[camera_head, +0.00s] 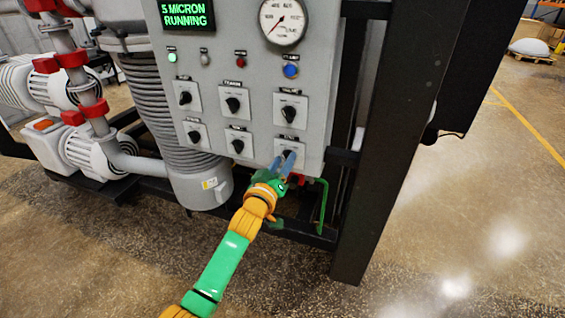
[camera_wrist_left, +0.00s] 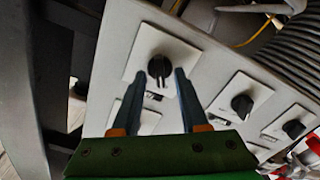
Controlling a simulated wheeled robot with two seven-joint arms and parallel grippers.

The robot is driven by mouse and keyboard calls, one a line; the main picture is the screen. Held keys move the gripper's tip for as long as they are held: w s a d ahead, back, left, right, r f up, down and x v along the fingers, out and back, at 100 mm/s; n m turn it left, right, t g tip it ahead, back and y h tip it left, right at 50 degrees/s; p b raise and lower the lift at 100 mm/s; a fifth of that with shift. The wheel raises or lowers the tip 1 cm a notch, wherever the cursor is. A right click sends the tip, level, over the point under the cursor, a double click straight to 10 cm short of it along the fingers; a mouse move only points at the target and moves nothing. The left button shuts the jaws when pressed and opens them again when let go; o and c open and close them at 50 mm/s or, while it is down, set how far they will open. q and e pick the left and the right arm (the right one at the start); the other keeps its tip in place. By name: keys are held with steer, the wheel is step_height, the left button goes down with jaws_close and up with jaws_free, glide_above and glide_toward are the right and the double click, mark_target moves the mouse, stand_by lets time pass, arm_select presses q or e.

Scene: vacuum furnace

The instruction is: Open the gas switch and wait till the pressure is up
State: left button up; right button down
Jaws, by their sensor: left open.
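The grey control panel (camera_head: 215,105) carries two rows of black rotary switches on white plates. The bottom-right switch (camera_head: 289,154) is right at my left gripper (camera_head: 284,161); its label is too small to read, so I cannot confirm it is the gas switch. In the left wrist view its black knob (camera_wrist_left: 159,66) stands upright, just beyond and between the open fingertips of the left gripper (camera_wrist_left: 160,74). I cannot tell whether the fingers touch it. The green display (camera_head: 186,14) reads "5 MICRON RUNNING". The round pressure gauge (camera_head: 283,20) has its needle toward the lower left. My right gripper is out of view.
A dark frame post (camera_head: 375,150) stands just right of the panel. A ribbed grey column (camera_head: 165,110) and pipes with red clamps (camera_head: 71,59) are at left. A green bent pipe (camera_head: 322,205) is below the panel.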

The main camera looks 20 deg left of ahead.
arm_select(q)
steer(key=shift+f, duration=0.1)
jaws_close()
steer(key=m+p, duration=0.1)
steer(key=m, duration=1)
steer(key=shift+d+m, duration=0.15)
steer(key=shift+m, duration=0.25)
stand_by(0.5)
jaws_free()
